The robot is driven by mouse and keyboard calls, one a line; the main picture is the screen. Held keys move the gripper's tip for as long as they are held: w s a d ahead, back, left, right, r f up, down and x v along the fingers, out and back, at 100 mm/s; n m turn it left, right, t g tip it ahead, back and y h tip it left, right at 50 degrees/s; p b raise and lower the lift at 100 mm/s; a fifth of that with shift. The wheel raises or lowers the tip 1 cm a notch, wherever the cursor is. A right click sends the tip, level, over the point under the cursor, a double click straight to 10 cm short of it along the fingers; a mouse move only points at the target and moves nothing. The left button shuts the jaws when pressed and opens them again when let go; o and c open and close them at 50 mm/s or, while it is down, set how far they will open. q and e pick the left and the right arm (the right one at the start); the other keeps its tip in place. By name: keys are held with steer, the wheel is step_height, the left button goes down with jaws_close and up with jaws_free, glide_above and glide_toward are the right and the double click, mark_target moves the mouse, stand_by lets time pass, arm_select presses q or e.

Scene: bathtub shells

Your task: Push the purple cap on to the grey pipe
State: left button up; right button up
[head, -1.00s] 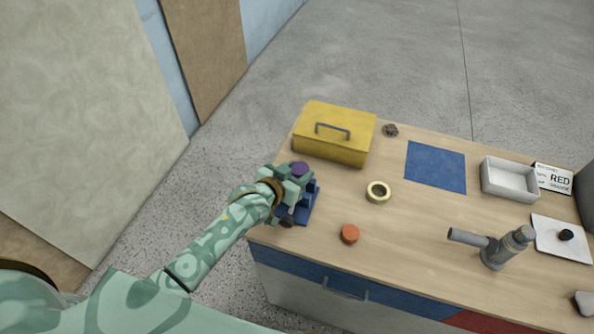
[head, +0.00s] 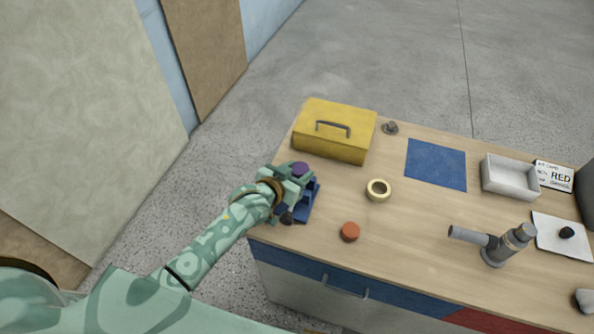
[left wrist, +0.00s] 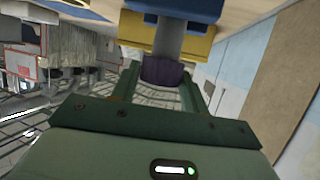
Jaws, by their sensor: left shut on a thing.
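The purple cap (head: 300,169) is between the fingers of my left gripper (head: 294,175), at the left end of the table. In the left wrist view the cap (left wrist: 165,72) sits between the two fingers, which are shut on it. A blue holder (head: 309,205) is beside and partly under the gripper. My right gripper is not in view.
A yellow toolbox (head: 333,132) stands behind the gripper. A tape roll (head: 378,190) and an orange cap (head: 350,232) lie between gripper and pipe. A blue mat (head: 436,166), a white tray (head: 510,181) and a white card (head: 561,239) are farther right. Bare tabletop lies mid-table.

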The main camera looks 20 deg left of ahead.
arm_select(q)
steer(key=shift+f, duration=0.5)
stand_by(0.3)
steer(key=o, duration=1.5)
steer(key=shift+r, duration=0.1)
step_height(320, 180, up, 7)
steer(key=p, duration=0.7)
steer(key=shift+p, duration=0.3)
steer(key=shift+s, duration=0.1)
